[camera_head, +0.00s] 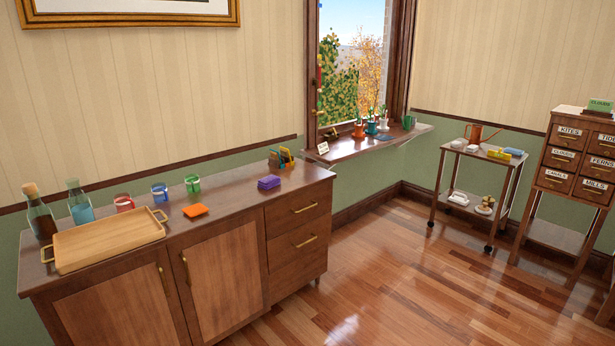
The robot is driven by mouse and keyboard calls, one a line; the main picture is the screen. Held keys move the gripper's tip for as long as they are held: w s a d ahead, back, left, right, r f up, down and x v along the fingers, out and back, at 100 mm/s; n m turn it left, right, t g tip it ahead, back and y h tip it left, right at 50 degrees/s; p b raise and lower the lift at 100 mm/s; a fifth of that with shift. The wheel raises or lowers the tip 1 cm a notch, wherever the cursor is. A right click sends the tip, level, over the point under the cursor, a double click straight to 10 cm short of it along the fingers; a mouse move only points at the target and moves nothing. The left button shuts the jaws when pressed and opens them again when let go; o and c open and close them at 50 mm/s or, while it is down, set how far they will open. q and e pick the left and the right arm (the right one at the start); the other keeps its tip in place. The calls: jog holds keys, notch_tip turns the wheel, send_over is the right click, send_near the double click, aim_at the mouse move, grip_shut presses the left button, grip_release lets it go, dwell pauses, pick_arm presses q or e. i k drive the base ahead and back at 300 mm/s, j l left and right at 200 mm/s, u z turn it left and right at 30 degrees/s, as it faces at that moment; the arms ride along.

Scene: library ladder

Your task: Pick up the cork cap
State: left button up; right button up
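The cork cap (30,188) is light brown and sits on top of a dark glass bottle (41,219) at the left end of the wooden cabinet (230,215). The bottle stands upright behind the wooden tray (108,240), whose rear left corner is close to it. Neither of my grippers is in view.
Red, blue and green cups (193,184), an orange item (196,210) and a purple stack (269,182) share the cabinet top. Potted plants line the windowsill (370,145). A trolley (465,155) and card-drawer cabinet (575,160) stand right. The middle floor is clear.

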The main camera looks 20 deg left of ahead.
aim_at(28, 188)
jog(key=i+j+u, duration=0.15)
jog(key=i+u, duration=0.15)
jog(key=u, duration=0.15)
jog(key=i+u, duration=0.7)
jog(key=u, duration=0.15)
jog(key=i+l+u, duration=0.2)
jog(key=u, duration=0.25)
jog(key=i, duration=0.1)
